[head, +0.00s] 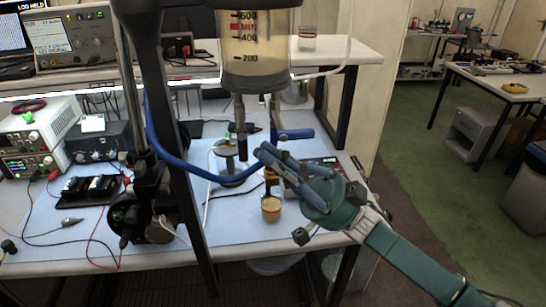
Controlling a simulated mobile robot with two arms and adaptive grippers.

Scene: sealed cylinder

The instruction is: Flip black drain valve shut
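The clear cylinder (255,50) with its graduated scale holds a yellowish liquid and hangs at the top centre. Below it is a dark vertical fitting (241,120), which looks like the black drain valve; its lever position is too small to tell. A separate blue-handled valve (295,134) sits to its right. My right gripper (263,151) comes in from the lower right, its blue fingers pointing up and left, below and right of the dark fitting. Its fingertips look close together and nothing clear shows between them. Contact with the valve cannot be told. My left gripper is out of view.
A blue hose (170,160) curves under the cylinder. A dark upright post (190,215) stands left of it. A small amber-and-cream piece (271,208) stands on the pale blue bench mat (235,232). Power supplies and cables (38,140) fill the left.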

